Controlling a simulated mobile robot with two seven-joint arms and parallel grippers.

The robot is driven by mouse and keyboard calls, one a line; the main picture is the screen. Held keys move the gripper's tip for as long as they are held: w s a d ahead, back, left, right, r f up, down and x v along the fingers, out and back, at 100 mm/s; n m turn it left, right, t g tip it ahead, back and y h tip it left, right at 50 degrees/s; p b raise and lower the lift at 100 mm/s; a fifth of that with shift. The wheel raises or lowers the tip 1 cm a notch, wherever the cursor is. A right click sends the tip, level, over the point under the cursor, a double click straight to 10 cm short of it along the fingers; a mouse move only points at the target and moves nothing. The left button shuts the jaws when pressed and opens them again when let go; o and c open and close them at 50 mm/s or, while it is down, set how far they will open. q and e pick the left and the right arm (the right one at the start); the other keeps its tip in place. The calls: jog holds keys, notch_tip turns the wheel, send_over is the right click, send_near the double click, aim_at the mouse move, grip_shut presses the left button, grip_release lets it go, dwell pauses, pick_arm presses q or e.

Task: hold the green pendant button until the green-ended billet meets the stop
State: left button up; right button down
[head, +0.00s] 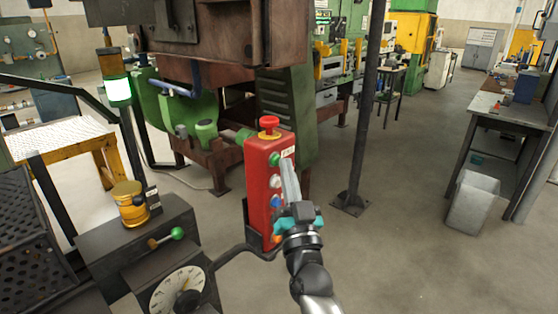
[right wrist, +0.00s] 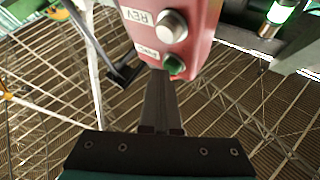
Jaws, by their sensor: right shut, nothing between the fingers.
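The red pendant box (head: 258,190) stands upright in the middle of the head view, with a red mushroom button (head: 268,124) on top. Its green button (head: 274,159) is the uppermost on the front face. It also shows in the right wrist view as a green button (right wrist: 175,66), beside a silver button (right wrist: 171,26) marked REV. My right gripper (head: 286,162) is shut and empty, its fingertips right at the green button. I cannot tell whether they touch or press it. I cannot make out the green-ended billet or the stop. My left gripper is out of view.

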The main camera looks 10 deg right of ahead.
jog(key=shift+s+d+p, duration=0.3)
jog(key=shift+s+d, duration=0.15)
jog(key=shift+s, duration=0.1)
jog(key=s+d+p, duration=0.1)
jog(key=s, duration=0.1)
jog(key=s+d+p, duration=0.1)
jog(key=s+d, duration=0.1)
dwell(0.4)
jog(key=shift+f, duration=0.1)
